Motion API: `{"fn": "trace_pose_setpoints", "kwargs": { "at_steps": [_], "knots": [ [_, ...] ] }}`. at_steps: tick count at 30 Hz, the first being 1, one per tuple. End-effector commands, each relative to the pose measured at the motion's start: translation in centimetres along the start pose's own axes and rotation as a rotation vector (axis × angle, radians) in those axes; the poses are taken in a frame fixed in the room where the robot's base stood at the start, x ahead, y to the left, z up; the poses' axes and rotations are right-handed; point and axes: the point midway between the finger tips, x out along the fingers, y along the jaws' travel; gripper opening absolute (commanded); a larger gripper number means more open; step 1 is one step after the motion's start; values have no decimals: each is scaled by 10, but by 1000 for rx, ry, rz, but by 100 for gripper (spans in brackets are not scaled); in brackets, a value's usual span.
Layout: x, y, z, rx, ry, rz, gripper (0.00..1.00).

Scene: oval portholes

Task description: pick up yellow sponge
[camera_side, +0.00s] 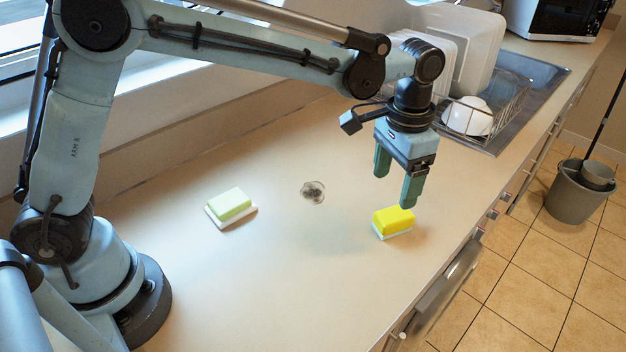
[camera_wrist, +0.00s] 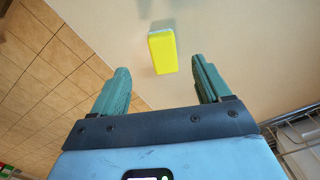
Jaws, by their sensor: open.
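The yellow sponge (camera_side: 393,220) lies on the counter near its front edge, with a pale layer along its bottom. My gripper (camera_side: 395,188) hangs above the counter, fingers pointing down, open and empty. In the side view one fingertip appears just above the sponge.
A pale green block on a white base (camera_side: 231,206) lies on the counter to the left. A dish rack with a white bowl (camera_side: 468,116) is behind by the sink. The counter around the sponge is clear.

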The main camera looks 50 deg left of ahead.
Motion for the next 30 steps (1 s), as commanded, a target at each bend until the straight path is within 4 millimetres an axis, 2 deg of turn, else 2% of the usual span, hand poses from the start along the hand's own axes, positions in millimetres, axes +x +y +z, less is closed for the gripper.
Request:
{"fn": "trace_pose_setpoints", "kwargs": {
  "at_steps": [3,7,14,24,30],
  "knots": [
    [21,0,0,-1,1,0,77],
    [40,-1,0,-1,2,0,77],
    [55,-1,-1,-1,2,0,77],
    [98,-3,-3,-2,3,0,77],
    [104,-3,-3,-1,3,0,77]
  ]
}}
